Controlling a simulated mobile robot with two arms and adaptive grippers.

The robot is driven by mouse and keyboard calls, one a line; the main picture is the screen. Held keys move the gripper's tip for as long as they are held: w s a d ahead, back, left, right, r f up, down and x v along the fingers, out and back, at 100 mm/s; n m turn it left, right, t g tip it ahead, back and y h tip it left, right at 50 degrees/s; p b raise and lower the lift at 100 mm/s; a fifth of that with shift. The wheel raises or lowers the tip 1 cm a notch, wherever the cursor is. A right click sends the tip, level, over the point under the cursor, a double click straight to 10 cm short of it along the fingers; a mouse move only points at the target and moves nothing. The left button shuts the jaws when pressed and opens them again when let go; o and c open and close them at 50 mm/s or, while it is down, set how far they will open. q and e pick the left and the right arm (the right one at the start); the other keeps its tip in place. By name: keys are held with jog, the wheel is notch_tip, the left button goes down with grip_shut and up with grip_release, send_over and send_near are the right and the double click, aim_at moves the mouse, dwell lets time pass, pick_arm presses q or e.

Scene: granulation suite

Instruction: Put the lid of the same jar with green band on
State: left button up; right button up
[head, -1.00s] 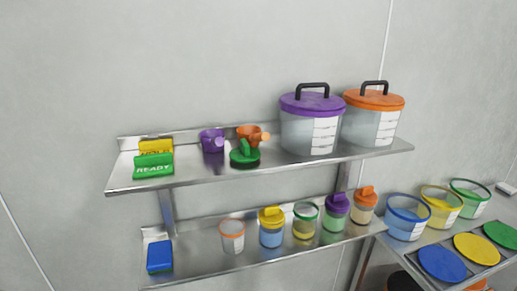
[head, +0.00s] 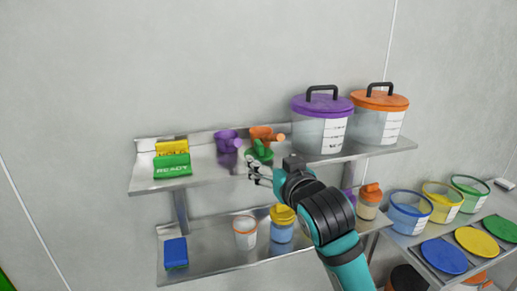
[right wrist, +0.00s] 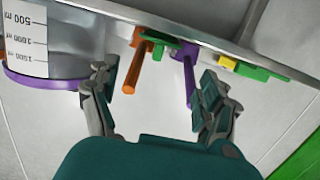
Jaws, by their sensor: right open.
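The green lid (head: 262,151), with an upright handle, lies near the front edge of the upper shelf (head: 205,178). It shows partly in the right wrist view (right wrist: 160,40), beyond the shelf edge and between the scoop handles. My right gripper (head: 253,172) is open and empty, just in front of and slightly below the lid, apart from it. The fingers also show in the right wrist view (right wrist: 157,82), spread to either side of the lid. The green-banded jar on the lower shelf is hidden behind my right arm. My left gripper is not in view.
A purple scoop (head: 228,138) and an orange scoop (head: 264,134) stand close behind the lid. Large purple-lidded (head: 320,130) and orange-lidded (head: 375,122) containers are to its right. The lower shelf holds an open orange-banded jar (head: 245,238) and a yellow-lidded jar (head: 282,232).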

aim_at(262, 152)
jog(key=p+x, duration=0.1)
jog(key=x, duration=0.3)
jog(key=shift+w, duration=0.35)
jog(key=p+x, duration=0.2)
jog(key=x, duration=0.3)
jog(key=shift+p, duration=0.4)
jog(key=shift+w+f, duration=0.2)
jog(key=shift+s, duration=0.1)
jog(key=c, duration=1.2)
